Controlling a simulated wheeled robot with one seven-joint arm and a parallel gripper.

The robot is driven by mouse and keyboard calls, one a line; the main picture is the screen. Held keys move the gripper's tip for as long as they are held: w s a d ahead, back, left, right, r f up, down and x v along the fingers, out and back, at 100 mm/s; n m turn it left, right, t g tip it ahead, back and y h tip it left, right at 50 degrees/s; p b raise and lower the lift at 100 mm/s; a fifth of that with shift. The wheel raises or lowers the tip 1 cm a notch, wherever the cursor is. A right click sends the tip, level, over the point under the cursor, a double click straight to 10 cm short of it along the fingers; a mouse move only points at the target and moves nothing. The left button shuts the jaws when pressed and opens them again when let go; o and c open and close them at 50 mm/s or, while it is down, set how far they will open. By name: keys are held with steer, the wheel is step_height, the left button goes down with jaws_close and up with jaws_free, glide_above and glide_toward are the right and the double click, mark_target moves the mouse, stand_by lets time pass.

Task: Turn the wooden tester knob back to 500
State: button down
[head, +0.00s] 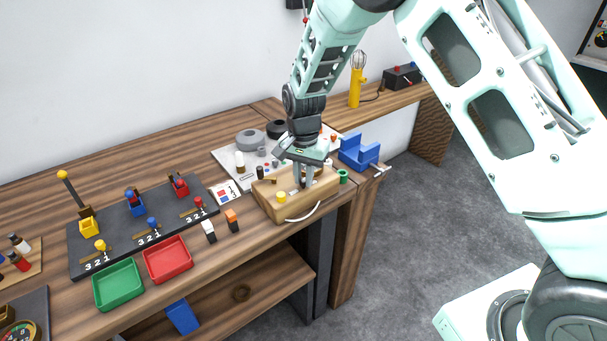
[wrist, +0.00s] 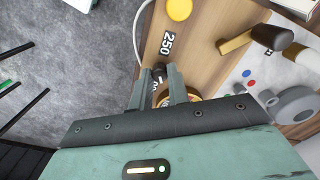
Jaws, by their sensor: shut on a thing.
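The wooden tester (head: 272,206) is a light wood block on the bench, with a yellow button (head: 281,197) on its top. My gripper (head: 304,184) points down onto the tester's top. In the wrist view my gripper (wrist: 160,74) has its two fingers on either side of the knob, whose small dark end (wrist: 159,70) shows between the fingertips. The label 250 (wrist: 167,43) is readable just beyond the fingertips. Another label between the fingers is mostly hidden. A brass-coloured round part (wrist: 194,98) shows partly beside the right finger. The knob's exact setting cannot be told.
A white cable (head: 304,216) hangs in front.

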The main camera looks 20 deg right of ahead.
mark_target(304, 180)
steer(key=shift+m, duration=0.4)
steer(key=c, duration=1.3)
jaws_free()
steer(key=shift+c, duration=0.2)
steer(key=shift+r, duration=0.15)
step_height(304, 180, up, 17)
steer(key=b, duration=0.2)
steer(key=shift+b, duration=0.35)
steer(key=shift+r, duration=0.1)
steer(key=s+a+f+n+y, duration=0.1)
steer(key=s+a+n, duration=0.35)
steer(key=s, duration=0.45)
steer(key=s+a+n, duration=0.3)
steer(key=s+n, duration=0.2)
steer(key=s, duration=0.4)
steer(key=s+f+n, duration=0.2)
steer(key=s+n, duration=0.1)
steer(key=s, duration=0.5)
steer(key=s+d+f+n, duration=0.1)
steer(key=s+f+n, duration=0.1)
steer(key=s+n, duration=0.2)
steer(key=s, duration=0.3)
steer(key=shift+s+d, duration=0.15)
steer(key=shift+s, duration=0.25)
